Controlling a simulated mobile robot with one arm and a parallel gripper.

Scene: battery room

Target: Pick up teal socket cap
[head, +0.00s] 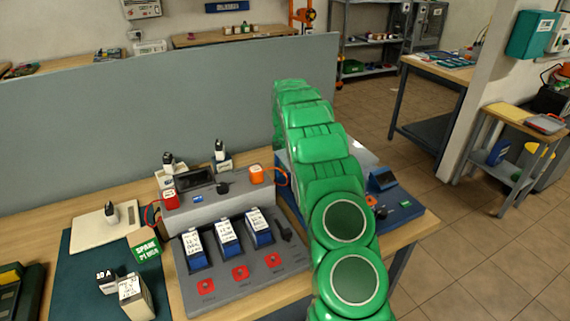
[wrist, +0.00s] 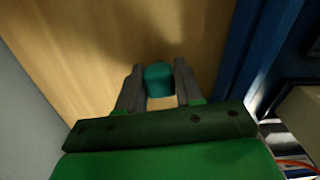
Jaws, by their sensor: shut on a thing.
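The teal socket cap (wrist: 158,80) shows in the wrist view between the two grey fingers of my gripper (wrist: 159,85). The gripper is shut on it, one finger on each side. Beyond the cap is the wooden bench top (wrist: 90,40), with a dark shadow on it; I cannot tell whether the cap touches the wood. In the head view my green arm hides both the gripper and the cap.
In the wrist view a blue surface (wrist: 240,65) stands close on the right. In the head view a grey charger (head: 240,268) with several batteries is left of my arm. A blue unit (head: 405,212) is to the right. A grey partition (head: 130,120) runs behind the bench.

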